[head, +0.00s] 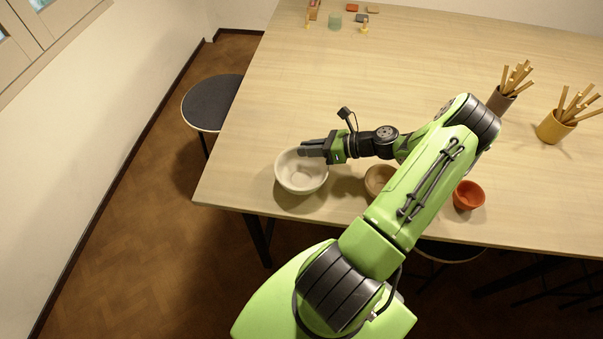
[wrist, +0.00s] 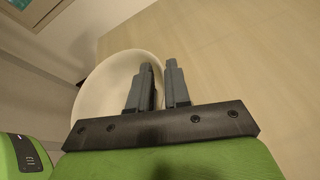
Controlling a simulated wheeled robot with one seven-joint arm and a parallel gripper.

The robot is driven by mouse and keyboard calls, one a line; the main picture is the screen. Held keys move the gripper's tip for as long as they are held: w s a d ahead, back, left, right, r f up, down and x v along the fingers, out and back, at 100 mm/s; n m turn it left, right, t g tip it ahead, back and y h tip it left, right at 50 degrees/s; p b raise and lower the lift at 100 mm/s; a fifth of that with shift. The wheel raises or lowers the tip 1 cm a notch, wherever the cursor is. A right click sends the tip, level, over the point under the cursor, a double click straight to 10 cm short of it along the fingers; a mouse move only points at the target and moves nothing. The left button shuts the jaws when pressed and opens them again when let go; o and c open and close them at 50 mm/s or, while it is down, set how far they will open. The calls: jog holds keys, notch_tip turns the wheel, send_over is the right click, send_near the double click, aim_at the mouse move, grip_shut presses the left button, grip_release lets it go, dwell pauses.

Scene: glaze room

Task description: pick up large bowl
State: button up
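The large bowl (head: 297,180) is pale cream and round, near the left front corner of the table. My gripper (head: 312,149) is at its back right rim, with the fingers pointing left. In the wrist view, the fingers of my gripper (wrist: 160,78) are close together, with a narrow gap between them. The large bowl (wrist: 95,92) shows behind and left of them, and its right rim runs into that gap. The gripper looks shut on the rim, though the contact itself is hidden. I cannot tell whether the bowl touches the table.
A small brown bowl (head: 377,178) is partly hidden behind my arm, and an orange bowl (head: 468,195) stands farther right. Two cups, brown (head: 499,103) and yellow (head: 552,129), hold sticks. A dark stool (head: 211,103) is left of the wooden table (head: 400,60). The table's middle is clear.

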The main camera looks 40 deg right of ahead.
grip_shut()
